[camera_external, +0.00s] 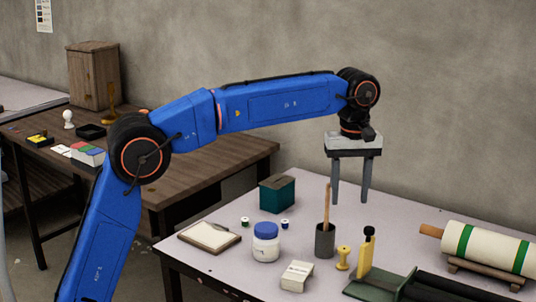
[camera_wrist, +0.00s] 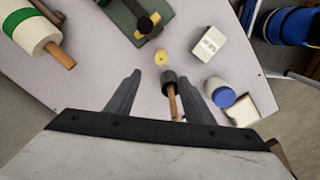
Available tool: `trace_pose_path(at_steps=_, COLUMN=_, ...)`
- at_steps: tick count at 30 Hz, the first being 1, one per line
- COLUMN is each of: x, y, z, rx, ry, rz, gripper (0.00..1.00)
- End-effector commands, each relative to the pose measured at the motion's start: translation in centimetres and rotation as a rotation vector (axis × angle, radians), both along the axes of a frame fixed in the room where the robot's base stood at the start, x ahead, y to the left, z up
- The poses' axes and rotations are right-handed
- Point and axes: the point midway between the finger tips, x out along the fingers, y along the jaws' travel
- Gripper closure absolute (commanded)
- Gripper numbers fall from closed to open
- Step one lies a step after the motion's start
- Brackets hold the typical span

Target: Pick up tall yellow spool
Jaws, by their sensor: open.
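A small yellow spool (camera_external: 343,258) with a narrow waist stands upright on the light table, right of the dark cup. In the wrist view the yellow spool (camera_wrist: 161,57) appears from above, just beyond the cup and between the lines of my fingers. My gripper (camera_external: 350,202) is open and empty, pointing down well above the table, over the area of the cup and spool. Both fingers of my gripper (camera_wrist: 161,76) show in the wrist view, spread apart, and touch nothing.
A dark cup (camera_external: 325,242) with an upright wooden stick stands beside the spool. Right of it are a yellow, black-topped upright piece (camera_external: 366,250) and a green board (camera_external: 385,285). A white box (camera_external: 297,276), blue-lidded jar (camera_external: 266,243) and large roll (camera_external: 490,248) are nearby.

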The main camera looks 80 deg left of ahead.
Motion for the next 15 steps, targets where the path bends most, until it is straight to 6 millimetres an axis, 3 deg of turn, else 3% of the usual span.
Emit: trace_pose_path(at_steps=15, x=-0.2, y=-0.1, z=-8.8, rx=-0.001, ry=0.002, rz=-0.002, gripper=0.52)
